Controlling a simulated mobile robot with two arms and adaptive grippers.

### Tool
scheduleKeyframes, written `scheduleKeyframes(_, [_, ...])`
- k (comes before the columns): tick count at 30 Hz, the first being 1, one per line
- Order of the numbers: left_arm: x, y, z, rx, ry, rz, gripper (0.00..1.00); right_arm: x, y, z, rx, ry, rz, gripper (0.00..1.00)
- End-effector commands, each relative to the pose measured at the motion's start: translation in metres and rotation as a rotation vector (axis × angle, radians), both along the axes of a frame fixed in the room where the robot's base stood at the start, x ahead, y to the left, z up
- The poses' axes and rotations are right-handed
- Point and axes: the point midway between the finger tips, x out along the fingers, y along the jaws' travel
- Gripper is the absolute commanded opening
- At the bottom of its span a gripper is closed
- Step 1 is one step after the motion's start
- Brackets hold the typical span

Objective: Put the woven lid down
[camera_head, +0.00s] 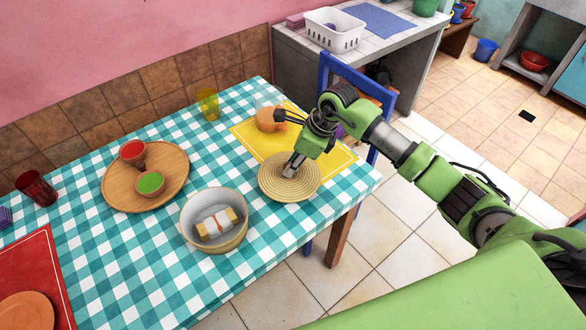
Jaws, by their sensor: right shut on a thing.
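The round woven lid (275,187) is tan with concentric rings and shows at the right part of the checkered table, over the near corner of the yellow placemat. My right gripper (291,170) reaches down from the right and is shut on the middle of the lid, where the grip hides its centre. I cannot tell whether the lid touches the table or hangs just above it. A round basket (187,225) with a grey rim stands open to the left of the lid, with a wrapped bundle (216,222) inside. My left gripper is not in view.
An orange cup (268,119) and a yellow glass (208,104) stand behind. A yellow placemat (248,133) lies under my gripper. A blue chair (325,72) stands beyond the table.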

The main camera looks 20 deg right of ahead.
Motion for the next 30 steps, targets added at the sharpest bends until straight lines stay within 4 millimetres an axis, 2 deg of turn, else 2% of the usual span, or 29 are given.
scheduleKeyframes(3, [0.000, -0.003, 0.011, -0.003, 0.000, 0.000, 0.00, 0.000, 0.000, -0.016, 0.001, 0.006, -0.001, 0.00])
scheduleKeyframes(7, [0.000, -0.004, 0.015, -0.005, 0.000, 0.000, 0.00, 0.001, -0.001, -0.030, 0.001, 0.003, -0.001, 0.00])
scheduleKeyframes(19, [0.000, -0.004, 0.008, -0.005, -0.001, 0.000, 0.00, 0.001, -0.001, -0.037, -0.001, 0.000, 0.000, 0.00])
scheduleKeyframes(20, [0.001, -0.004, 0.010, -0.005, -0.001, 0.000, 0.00, 0.001, -0.001, -0.036, -0.001, 0.000, 0.000, 0.30])
scheduleKeyframes(21, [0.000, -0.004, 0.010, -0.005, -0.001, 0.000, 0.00, 0.001, -0.001, -0.035, -0.001, 0.001, 0.000, 0.39])
scheduleKeyframes(30, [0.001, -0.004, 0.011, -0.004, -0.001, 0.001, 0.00, 0.001, -0.001, -0.035, -0.001, 0.001, 0.000, 0.39])
